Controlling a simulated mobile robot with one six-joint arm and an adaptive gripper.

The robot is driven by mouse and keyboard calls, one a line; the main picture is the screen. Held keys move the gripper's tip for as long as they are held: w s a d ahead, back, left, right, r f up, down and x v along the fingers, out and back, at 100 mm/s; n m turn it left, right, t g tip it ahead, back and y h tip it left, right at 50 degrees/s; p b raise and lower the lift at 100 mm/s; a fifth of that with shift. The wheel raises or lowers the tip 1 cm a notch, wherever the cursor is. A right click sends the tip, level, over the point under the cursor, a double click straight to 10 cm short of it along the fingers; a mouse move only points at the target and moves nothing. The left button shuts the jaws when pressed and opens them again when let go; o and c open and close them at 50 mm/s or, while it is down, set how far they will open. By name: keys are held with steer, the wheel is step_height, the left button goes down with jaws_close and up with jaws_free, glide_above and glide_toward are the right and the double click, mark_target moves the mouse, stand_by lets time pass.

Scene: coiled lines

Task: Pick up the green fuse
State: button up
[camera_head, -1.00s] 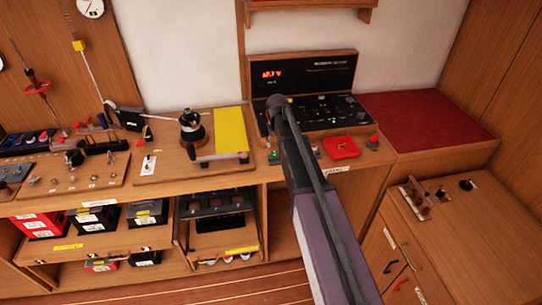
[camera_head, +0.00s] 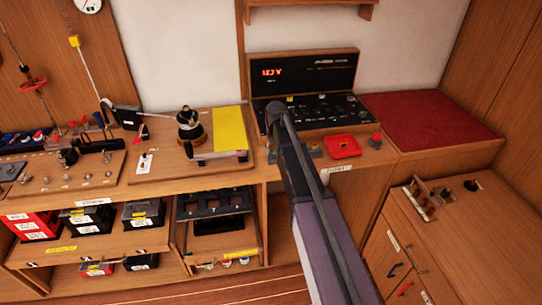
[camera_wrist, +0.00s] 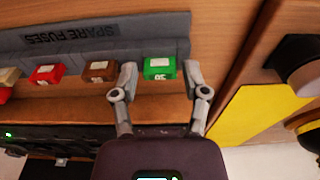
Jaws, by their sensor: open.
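The green fuse (camera_wrist: 159,68) is a small block with a white label, at the right end of a grey strip (camera_wrist: 130,32) marked "SPARE FUSES" in the wrist view. My gripper (camera_wrist: 159,76) is open, with one finger on each side of the green fuse in the picture. I see no contact, and cannot tell how far the fingertips are from it. In the head view my arm (camera_head: 310,190) reaches to the counter before the black panel. I cannot make out the green fuse there.
A brown fuse (camera_wrist: 101,71) sits left of the green one, close to my left finger. A red fuse (camera_wrist: 47,73) is farther left. A red tray (camera_head: 343,146) is to the right.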

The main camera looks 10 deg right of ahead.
stand_by(0.4)
steer(key=c, duration=0.5)
steer(key=shift+o, duration=0.2)
steer(key=shift+r, duration=0.2)
step_height(320, 180, up, 4)
steer(key=p, duration=0.4)
steer(key=shift+f, duration=0.25)
steer(key=s+d+r+p, duration=0.1)
steer(key=s+d, duration=0.1)
steer(key=s, duration=1.3)
steer(key=shift+s+d, duration=0.35)
steer(key=shift+s, duration=0.05)
steer(key=shift+r, duration=0.1)
